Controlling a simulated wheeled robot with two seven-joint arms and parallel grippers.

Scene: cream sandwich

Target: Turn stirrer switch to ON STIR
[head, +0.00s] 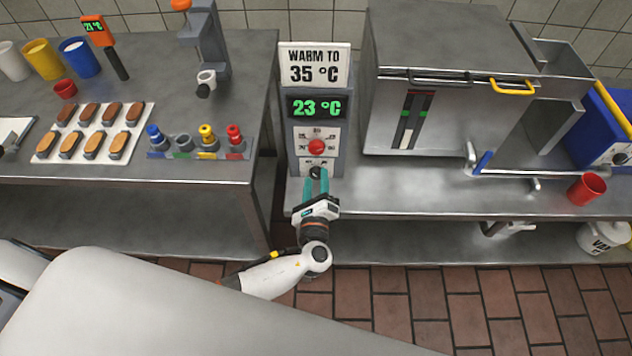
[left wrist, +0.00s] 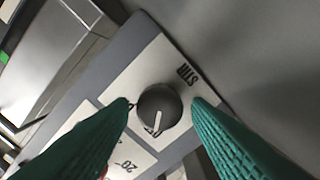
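The stirrer switch is a dark round knob (left wrist: 159,107) with a white pointer line, low on the grey control box (head: 297,150). In the left wrist view the pointer aims toward the picture's bottom, away from the STIR label (left wrist: 187,75) at the upper right. Another label by the left finger is mostly covered. My left gripper (head: 317,178) is in front of the knob, its two teal fingers (left wrist: 160,104) apart on either side of it. A gap shows on the right side; the left fingertip is close to the knob, contact unclear. My right gripper is not in view.
Above the switch are a red knob (head: 316,146), a green 23 °C display (head: 317,107) and a WARM TO 35 °C sign (head: 314,66). A large steel machine (head: 440,110) stands to the right.

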